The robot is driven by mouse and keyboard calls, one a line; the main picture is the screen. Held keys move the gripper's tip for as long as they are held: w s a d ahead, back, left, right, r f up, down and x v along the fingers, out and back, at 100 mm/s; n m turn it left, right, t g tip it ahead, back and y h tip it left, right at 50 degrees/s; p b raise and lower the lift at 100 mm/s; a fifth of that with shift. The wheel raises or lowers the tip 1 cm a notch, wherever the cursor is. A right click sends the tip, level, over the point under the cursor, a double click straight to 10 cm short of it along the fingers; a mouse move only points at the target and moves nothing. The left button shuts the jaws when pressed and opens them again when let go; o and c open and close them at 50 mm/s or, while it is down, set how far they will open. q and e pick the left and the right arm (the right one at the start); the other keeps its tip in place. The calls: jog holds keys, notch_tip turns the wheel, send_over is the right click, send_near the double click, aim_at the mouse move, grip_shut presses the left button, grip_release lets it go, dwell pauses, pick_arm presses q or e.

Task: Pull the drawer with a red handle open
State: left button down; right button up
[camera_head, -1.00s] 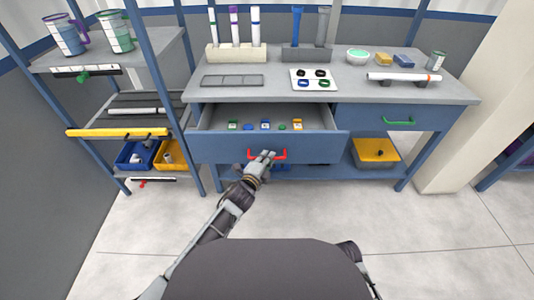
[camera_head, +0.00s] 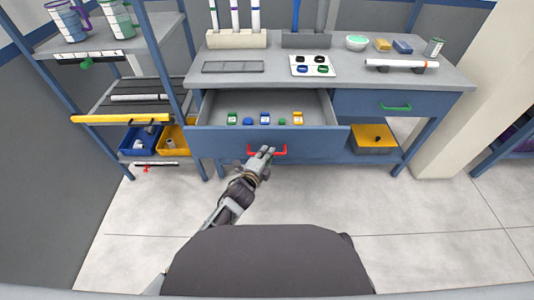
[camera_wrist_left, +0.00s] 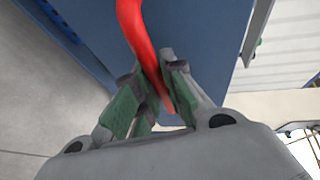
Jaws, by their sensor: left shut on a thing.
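The blue drawer (camera_head: 220,145) with the red handle (camera_head: 282,152) stands pulled out from the left side of the workbench. Several small green, blue, white and yellow items lie inside it. My left gripper (camera_head: 266,153) is at the front of the drawer, shut on the red handle. In the left wrist view the red handle (camera_wrist_left: 140,35) runs down between the green-padded fingers of my left gripper (camera_wrist_left: 155,92), with the blue drawer front behind it. Part of the handle is hidden by the fingers in the head view. My right gripper is not in view.
A second drawer with a green handle (camera_head: 395,107) is closed at the right. The bench top (camera_head: 280,82) carries racks, a tray and a white pipe (camera_head: 400,65). A shelf rack (camera_head: 110,105) stands left. The floor (camera_head: 420,215) in front is clear.

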pick_arm(q)
jog(key=c, duration=1.5)
grip_release()
